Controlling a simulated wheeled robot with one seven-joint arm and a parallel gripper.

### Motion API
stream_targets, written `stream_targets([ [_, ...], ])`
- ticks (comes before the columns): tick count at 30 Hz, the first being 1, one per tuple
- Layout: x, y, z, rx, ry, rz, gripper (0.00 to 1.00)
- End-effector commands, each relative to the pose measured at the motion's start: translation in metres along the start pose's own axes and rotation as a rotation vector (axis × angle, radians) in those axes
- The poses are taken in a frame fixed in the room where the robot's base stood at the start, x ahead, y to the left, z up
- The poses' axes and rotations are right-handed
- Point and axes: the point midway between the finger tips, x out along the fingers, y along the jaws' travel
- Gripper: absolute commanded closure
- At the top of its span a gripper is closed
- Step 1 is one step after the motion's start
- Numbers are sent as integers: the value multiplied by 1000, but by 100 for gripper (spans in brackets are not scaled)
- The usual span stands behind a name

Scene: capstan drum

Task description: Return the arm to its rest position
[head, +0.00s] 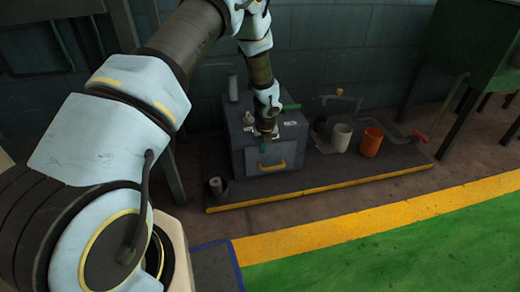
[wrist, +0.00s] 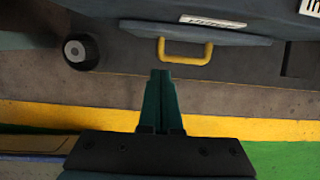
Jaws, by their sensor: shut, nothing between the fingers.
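My arm (head: 95,150) reaches from the left foreground up and over to the grey box. My gripper (head: 262,148) hangs in front of the upper part of the box in the head view. In the wrist view my gripper (wrist: 160,74) shows dark green fingers pressed together with nothing between them. The grey box (head: 240,150) has a yellow handle (head: 272,166) on its front. The handle also shows in the wrist view (wrist: 186,58), beyond the fingertips and apart from them.
The box stands on a dark platform (head: 330,176) with a yellow edge. A white cup (head: 341,137), an orange cup (head: 371,142) and a pipe with a red handle (head: 418,136) are on the right. A short cylinder (head: 216,186) is left. Green floor (head: 400,240) in front is clear.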

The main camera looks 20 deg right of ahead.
Motion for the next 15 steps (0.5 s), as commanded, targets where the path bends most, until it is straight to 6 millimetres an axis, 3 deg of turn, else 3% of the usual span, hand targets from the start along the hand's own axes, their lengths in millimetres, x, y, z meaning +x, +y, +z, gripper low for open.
stream_targets([
  [1,-16,-1,0,1,1,-1,100],
  [6,-47,-1,0,1,2,0,100],
  [15,-68,0,-2,1,4,1,100],
])
